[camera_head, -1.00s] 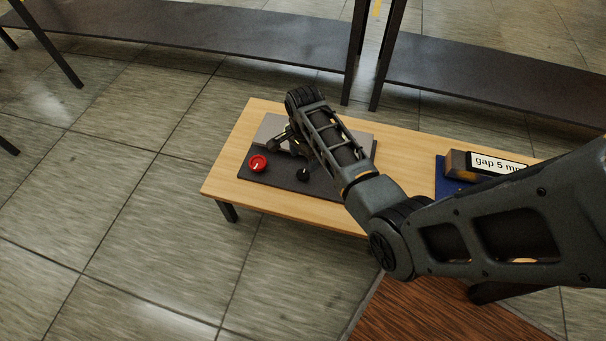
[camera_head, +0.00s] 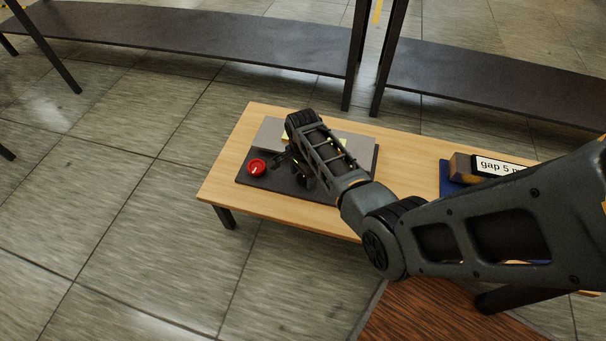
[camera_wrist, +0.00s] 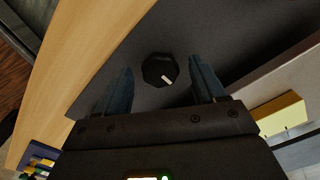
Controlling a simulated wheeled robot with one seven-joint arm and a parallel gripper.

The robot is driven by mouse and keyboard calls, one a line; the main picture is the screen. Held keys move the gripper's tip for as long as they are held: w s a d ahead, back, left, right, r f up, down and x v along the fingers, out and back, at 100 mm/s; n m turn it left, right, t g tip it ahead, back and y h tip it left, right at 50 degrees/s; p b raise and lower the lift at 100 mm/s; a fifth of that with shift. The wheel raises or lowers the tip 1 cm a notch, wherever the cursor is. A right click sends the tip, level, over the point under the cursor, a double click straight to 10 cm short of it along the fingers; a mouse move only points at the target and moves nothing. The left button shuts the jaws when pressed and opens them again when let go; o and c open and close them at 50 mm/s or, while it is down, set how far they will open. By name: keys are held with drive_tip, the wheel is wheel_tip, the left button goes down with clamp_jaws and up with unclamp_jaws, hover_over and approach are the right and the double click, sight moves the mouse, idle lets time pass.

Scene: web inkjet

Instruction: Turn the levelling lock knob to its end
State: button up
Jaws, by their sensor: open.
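A black knob (camera_wrist: 159,70) with a short white mark stands on a dark plate (camera_wrist: 215,30) in the wrist view. The mark points to the lower right there. My gripper (camera_wrist: 161,72) is open, with one finger on each side of the knob in the picture. I see gaps between the fingers and the knob; I cannot tell how far above the plate the fingertips are. In the head view my arm and gripper (camera_head: 287,160) cover much of the plate and the black knob is not clear. A red knob (camera_head: 257,167) sits at the plate's left end.
The plate lies on a light wooden table (camera_head: 225,178). A grey raised block (camera_head: 268,132) stands along its back, with a yellow piece beside it (camera_wrist: 280,113). A block labelled "gap 5 m…" (camera_head: 495,166) stands on a blue mat to the right. Dark benches (camera_head: 200,38) are behind.

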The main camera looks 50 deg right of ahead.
drive_tip(key=c, duration=1.1)
drive_tip(key=shift+o, duration=0.2)
